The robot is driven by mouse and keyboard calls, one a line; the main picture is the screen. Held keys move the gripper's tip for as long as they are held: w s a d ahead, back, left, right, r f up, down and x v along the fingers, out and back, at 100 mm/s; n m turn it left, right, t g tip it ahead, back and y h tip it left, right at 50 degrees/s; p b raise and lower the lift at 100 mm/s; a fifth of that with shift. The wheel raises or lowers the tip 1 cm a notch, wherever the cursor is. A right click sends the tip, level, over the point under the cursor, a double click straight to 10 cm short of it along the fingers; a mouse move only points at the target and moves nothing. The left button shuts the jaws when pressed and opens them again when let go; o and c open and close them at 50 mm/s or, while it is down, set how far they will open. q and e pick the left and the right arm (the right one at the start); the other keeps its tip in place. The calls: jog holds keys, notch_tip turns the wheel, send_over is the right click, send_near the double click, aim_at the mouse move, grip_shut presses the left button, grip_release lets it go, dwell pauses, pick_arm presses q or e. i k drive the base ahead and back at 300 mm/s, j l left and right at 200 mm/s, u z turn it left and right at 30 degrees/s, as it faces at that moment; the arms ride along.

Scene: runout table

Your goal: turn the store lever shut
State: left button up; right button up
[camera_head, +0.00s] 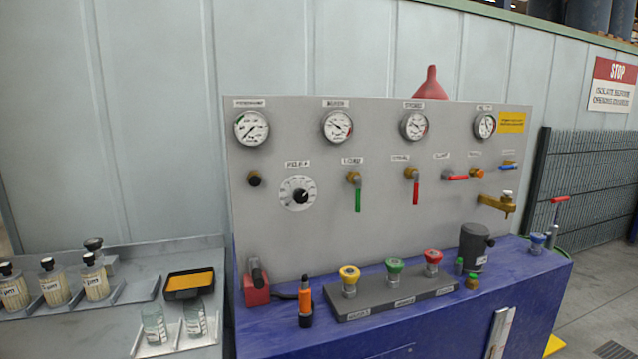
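A grey panel (330,240) stands upright on a blue bench and carries a row of valve levers. A brass valve with a red lever (415,192) hangs straight down, below the third gauge; its small label is too blurred to read surely, so I cannot confirm it is the store lever. To its left a green lever (357,200) also hangs down. To its right a shorter red lever (455,178) lies level. A small blue lever (508,166) sits near the right edge. Neither of my grippers is in view.
Several gauges (337,125) line the panel top. Yellow (349,275), green (394,266) and red (432,258) knobs stand on a block in front. A dark cylinder (474,243) and brass tap (496,203) are at right. Several bottles (55,284) stand on the left table.

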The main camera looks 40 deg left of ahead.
aim_at(416, 174)
jog(key=u, duration=0.65)
